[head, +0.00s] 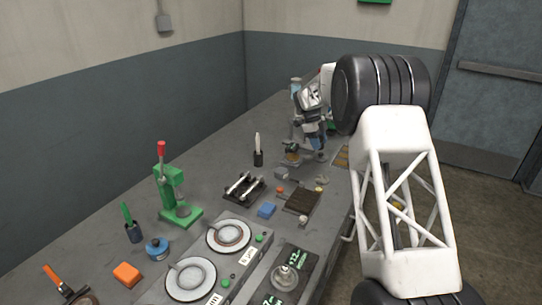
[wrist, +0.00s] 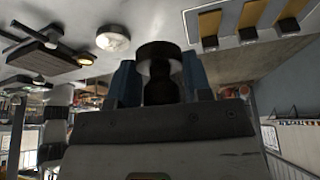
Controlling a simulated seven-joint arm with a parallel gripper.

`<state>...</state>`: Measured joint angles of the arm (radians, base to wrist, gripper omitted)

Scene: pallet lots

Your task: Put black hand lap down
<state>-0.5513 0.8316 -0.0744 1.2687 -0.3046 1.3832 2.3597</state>
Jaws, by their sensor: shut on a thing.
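My gripper (head: 307,150) is over the far part of the bench in the head view, with the fingers pointing down. In the wrist view my gripper (wrist: 159,72) has its two blue fingers on either side of a black hand lap (wrist: 158,52), with a wide round head and a narrower stem. The fingers are shut on the stem. In the head view the lap is too small and too hidden by the gripper to make out. The wrist view does not show clearly whether the lap touches the bench.
A tray with yellow slots (wrist: 249,22) and a pale round piece (wrist: 113,38) are near the gripper. A dark board (head: 302,201), a rod rack (head: 243,188) and a black holder (head: 258,158) stand nearby. A green press (head: 172,195) and two round plates (head: 191,279) are closer.

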